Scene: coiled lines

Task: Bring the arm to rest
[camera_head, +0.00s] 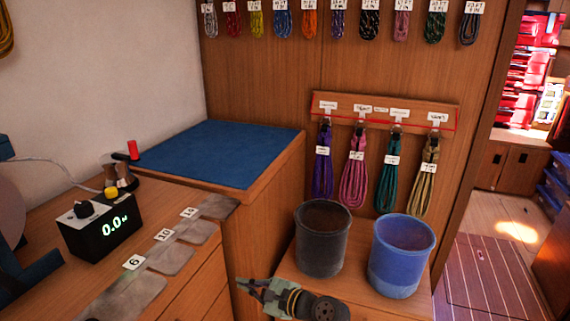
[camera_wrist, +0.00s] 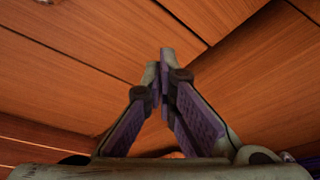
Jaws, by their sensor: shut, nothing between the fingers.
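Most of my arm is outside the head view.
A black bucket (camera_head: 322,240) and a blue bucket (camera_head: 401,257) stand close to my gripper. The counter holds a meter (camera_head: 100,228) reading 0.0 and a blue mat (camera_head: 215,152). Coiled lines (camera_head: 388,183) hang from a labelled rail (camera_head: 385,110). Open floor (camera_head: 490,275) lies at right.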

